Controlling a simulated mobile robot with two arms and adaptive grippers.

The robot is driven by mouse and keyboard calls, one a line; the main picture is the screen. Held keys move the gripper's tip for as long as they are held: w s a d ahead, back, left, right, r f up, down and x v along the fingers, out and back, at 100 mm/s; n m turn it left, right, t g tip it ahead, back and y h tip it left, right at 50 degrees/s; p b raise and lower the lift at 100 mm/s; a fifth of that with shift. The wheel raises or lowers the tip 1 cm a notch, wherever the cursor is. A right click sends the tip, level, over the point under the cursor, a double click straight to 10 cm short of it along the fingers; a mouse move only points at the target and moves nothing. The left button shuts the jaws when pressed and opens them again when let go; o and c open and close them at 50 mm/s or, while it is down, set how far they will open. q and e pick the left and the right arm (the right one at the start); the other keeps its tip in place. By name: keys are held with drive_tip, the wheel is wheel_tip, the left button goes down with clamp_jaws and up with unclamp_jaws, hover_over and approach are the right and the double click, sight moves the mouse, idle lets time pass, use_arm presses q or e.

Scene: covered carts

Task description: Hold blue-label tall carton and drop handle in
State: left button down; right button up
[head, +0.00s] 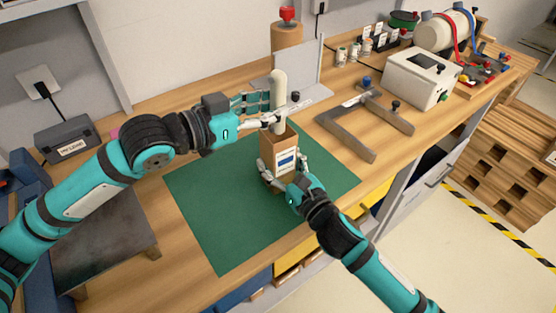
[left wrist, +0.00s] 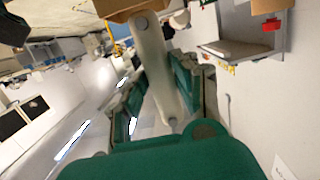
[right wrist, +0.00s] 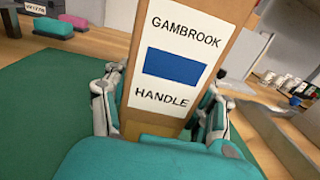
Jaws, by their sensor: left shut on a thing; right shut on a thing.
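The blue-label tall carton (head: 278,156) stands upright on the green mat (head: 213,213), its top open. In the right wrist view the carton (right wrist: 178,115) shows a label reading GAMBROOK HANDLE with a blue block. My right gripper (head: 283,178) is shut on the carton near its lower part. The handle (head: 278,92) is a pale, rounded bar held upright above the carton's opening. My left gripper (head: 268,107) is shut on the handle. In the left wrist view the handle (left wrist: 156,62) lies between the fingers, with a brown carton edge (left wrist: 128,8) by its end.
A grey clamp-like frame (head: 362,122) lies right of the mat. A grey upright plate (head: 300,67) and a brown cylinder with a red top (head: 287,37) stand behind. A white box device (head: 421,77) is at right. The mat's left part is clear.

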use_arm(q)
drive_tip(key=shift+f, duration=0.5)
drive_tip(key=shift+f, duration=0.5)
drive_tip(key=shift+f, duration=0.3)
drive_tip(key=c, duration=0.9)
unclamp_jaws()
drive_tip(key=shift+s+a, duration=0.1)
drive_tip(key=v, duration=1.1)
drive_tip(key=shift+s+a+r, duration=0.1)
drive_tip(key=shift+s+a, duration=0.1)
drive_tip(key=shift+a, duration=0.15)
